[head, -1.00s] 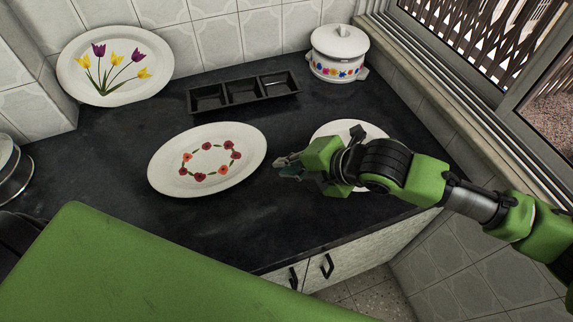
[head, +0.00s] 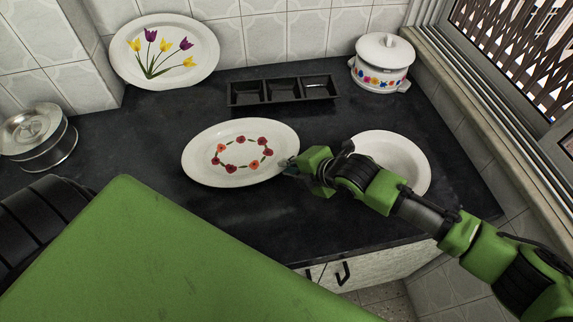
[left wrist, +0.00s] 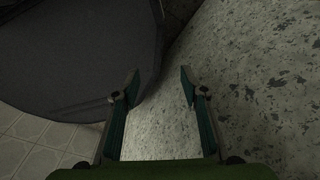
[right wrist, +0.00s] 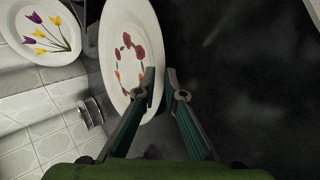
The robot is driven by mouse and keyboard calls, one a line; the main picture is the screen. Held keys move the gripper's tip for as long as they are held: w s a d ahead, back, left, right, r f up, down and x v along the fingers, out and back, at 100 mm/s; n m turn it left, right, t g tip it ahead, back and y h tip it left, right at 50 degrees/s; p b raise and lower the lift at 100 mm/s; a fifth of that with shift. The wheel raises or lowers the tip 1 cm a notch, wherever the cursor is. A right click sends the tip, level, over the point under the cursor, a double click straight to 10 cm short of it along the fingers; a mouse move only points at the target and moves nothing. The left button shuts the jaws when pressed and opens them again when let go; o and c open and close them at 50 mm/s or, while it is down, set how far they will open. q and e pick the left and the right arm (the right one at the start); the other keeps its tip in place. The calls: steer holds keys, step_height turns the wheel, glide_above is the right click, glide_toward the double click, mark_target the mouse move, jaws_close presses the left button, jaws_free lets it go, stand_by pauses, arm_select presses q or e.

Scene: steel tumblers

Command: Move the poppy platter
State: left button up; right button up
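The poppy platter (head: 200,152) is a white oval dish with a ring of red and orange poppies, lying on the dark counter. My right gripper (head: 287,167) is at its right-hand rim. In the right wrist view the platter (right wrist: 112,62) has its near rim between the fingertips of my right gripper (right wrist: 160,80), which are close together on it. The exact contact is hard to see. My left gripper (left wrist: 160,80) is open and empty, over a speckled grey surface away from the platter.
A white plate (head: 405,160) lies right of the platter, partly behind my right arm. A black three-part tray (head: 283,102) and a lidded pot (head: 383,65) stand behind. A tulip platter (head: 120,58) leans on the wall. Steel cookware (head: 38,135) is at left.

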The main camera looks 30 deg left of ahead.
steer(key=shift+w+a+f, duration=0.1)
steer(key=shift+a+f, duration=0.3)
jaws_close()
arm_select(q)
steer(key=shift+s+d, duration=0.1)
steer(key=shift+s, duration=0.05)
arm_select(e)
steer(key=shift+d+f, duration=0.1)
